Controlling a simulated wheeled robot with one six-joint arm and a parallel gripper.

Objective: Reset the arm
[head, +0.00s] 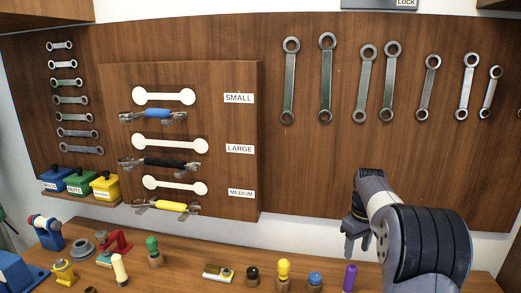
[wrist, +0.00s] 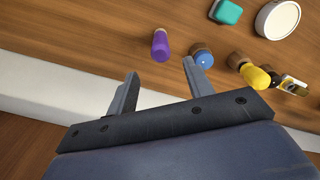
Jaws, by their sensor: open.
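My arm (head: 425,240) rises at the lower right of the head view, in front of the wooden wall panel. My gripper (head: 352,243) points down at the arm's left end, above the back of the workbench. In the wrist view my gripper (wrist: 163,85) shows two fingers spread apart with nothing between them. A purple-handled tool (wrist: 160,45) stands on the bench beyond the fingertips, apart from them. It also shows in the head view (head: 350,276).
The workbench (head: 190,255) holds several small tools, including a yellow-topped one (head: 284,268) and a blue-topped one (head: 315,279). Wrenches (head: 290,80) hang on the wall panel (head: 225,40). A labelled board (head: 230,190) holds tools with blue, black and yellow handles. Small bins (head: 105,186) sit at left.

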